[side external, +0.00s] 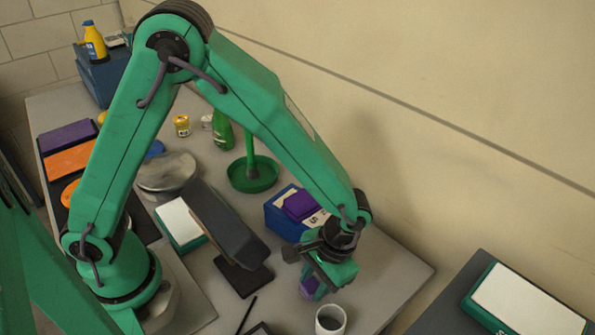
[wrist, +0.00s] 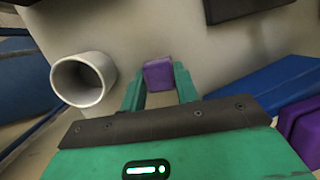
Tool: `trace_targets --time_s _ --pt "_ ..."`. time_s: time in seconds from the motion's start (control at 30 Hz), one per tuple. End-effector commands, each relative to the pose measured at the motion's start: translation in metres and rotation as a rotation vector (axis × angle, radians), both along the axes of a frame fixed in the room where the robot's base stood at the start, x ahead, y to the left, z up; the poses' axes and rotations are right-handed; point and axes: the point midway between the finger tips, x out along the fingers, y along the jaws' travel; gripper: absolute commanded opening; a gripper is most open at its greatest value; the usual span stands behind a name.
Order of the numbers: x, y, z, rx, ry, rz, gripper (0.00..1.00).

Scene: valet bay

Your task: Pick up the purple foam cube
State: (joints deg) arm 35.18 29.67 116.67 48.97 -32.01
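The purple foam cube (wrist: 158,75) sits between the tips of my gripper's two green fingers in the wrist view. The fingers stand about a cube's width apart, with a finger close on each side. I cannot tell whether they press on it. In the side external view my gripper (side external: 316,284) points down near the table's front right, and the cube (side external: 309,287) shows low at its fingers, partly hidden by them. Whether the cube rests on the table or is off it is unclear.
A pale cup (side external: 330,320) stands close by; it also shows in the wrist view (wrist: 84,80). A blue box (side external: 283,222) with a purple block (side external: 299,205) on it is behind my gripper. A dark tilted stand (side external: 228,226) is to the left.

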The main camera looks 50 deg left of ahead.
Motion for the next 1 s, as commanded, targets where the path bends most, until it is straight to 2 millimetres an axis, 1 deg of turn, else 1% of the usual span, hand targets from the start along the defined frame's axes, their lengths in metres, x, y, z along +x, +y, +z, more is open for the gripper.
trace_targets --time_s 0.33,0.53,0.67,0.83,0.87,1.0 --pt "0.0 0.0 0.001 0.0 0.0 0.0 0.09" --pt "0.0 0.0 0.008 -0.001 -0.002 0.0 0.09" --pt "0.0 0.0 0.019 -0.002 -0.002 0.0 0.09" --pt "0.001 0.0 0.041 -0.002 -0.003 0.0 0.09" --pt "-0.002 -0.002 0.044 -0.001 -0.004 -0.002 0.09" --pt "-0.025 -0.011 0.057 0.012 -0.012 -0.01 0.09"
